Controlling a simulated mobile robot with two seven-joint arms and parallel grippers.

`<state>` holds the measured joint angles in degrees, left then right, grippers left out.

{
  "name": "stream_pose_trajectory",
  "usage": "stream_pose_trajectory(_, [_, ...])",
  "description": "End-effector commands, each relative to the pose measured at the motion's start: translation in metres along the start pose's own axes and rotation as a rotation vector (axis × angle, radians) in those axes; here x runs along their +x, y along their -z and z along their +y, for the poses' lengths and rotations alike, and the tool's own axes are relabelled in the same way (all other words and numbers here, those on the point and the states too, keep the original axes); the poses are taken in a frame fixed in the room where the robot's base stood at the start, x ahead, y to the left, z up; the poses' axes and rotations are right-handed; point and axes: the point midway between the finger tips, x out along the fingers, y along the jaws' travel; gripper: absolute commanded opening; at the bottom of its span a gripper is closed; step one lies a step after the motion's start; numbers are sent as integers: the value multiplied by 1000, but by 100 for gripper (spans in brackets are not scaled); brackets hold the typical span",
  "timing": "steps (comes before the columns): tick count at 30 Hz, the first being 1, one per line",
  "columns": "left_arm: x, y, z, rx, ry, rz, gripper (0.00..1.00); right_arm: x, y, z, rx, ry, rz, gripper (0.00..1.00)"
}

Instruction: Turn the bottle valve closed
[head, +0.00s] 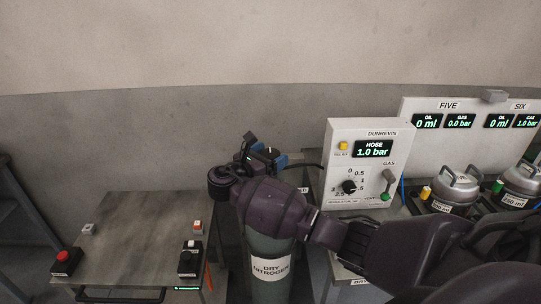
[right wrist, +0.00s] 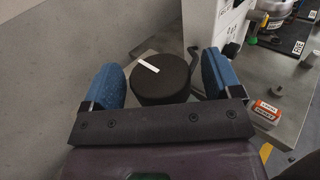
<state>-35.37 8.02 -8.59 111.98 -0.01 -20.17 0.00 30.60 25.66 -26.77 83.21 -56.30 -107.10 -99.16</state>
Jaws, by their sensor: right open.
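The bottle (head: 270,268), green and labelled DRY NITROGEN, stands upright below my right arm, which hides its upper part in the head view. Its valve is a round black handwheel (right wrist: 160,82) with a white stripe on top, seen in the right wrist view. My right gripper (right wrist: 163,78) is open, with one blue finger on each side of the handwheel. Small gaps show between the fingers and the wheel. In the head view the right gripper (head: 268,158) is above the bottle, and the handwheel is hard to make out there. My left gripper is not in view.
A white DUNREVIN panel (head: 338,160) reading HOSE 1.0 bar stands right of the bottle. Behind it is a board (head: 470,104) with FIVE and SIX displays, with metal canisters in front. A grey table (head: 140,235) with button boxes is at left.

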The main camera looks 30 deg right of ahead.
Motion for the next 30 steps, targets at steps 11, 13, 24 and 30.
stream_pose_trajectory(11, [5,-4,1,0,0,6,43,-63,1,0,2,-3,3,84])
stream_pose_trajectory(13, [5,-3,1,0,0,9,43,-75,1,0,1,-3,2,84])
stream_pose_trajectory(24, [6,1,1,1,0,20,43,-104,0,0,0,0,1,84])
stream_pose_trajectory(30, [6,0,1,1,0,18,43,-104,0,0,0,1,0,84])
